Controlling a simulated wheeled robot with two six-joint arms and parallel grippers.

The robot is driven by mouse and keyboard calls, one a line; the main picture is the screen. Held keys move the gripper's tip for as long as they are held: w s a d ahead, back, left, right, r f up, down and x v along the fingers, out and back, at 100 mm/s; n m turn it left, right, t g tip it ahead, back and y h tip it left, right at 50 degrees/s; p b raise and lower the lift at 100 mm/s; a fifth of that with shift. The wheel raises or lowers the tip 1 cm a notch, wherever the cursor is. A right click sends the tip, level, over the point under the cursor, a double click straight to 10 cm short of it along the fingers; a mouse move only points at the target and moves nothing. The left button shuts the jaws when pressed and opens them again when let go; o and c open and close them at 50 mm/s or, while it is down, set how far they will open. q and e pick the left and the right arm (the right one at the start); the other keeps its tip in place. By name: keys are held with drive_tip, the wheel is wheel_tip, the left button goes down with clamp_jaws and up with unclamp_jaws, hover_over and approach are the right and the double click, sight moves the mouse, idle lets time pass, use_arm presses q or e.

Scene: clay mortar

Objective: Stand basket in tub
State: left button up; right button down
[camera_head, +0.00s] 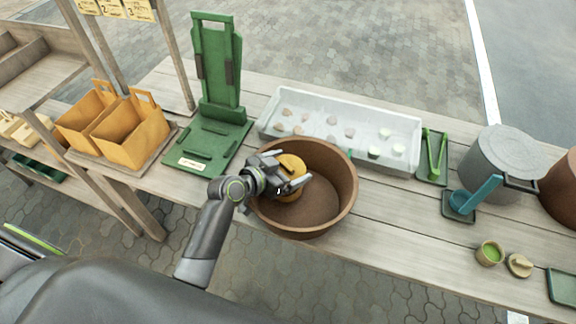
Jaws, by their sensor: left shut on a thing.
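A round brown tub (328,210) stands on the wooden table in the middle of the view. My left gripper (288,183) reaches over its left rim and is shut on a small round yellow-orange thing (291,165), likely the basket. That thing is inside or just above the left part of the tub; I cannot tell whether it touches the floor. The gripper's fingers hide part of it. My right gripper is not in view.
A white tray (262,127) with several pale pieces lies behind the tub. A green stand (207,146) is at the left, with orange boxes (148,130) beyond it. A grey pot (497,160) and blue-handled tool (478,194) stand at the right.

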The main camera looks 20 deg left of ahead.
use_arm(q)
drive_tip(key=o, duration=1)
drive_tip(key=shift+r, duration=0.1)
drive_tip(key=shift+r+p, duration=0.55)
drive_tip(key=shift+p, duration=0.05)
drive_tip(key=shift+b+v, duration=0.75)
drive_tip(key=shift+v, duration=5.3)
drive_tip(key=shift+s+f, duration=0.1)
drive_tip(key=shift+f, duration=0.1)
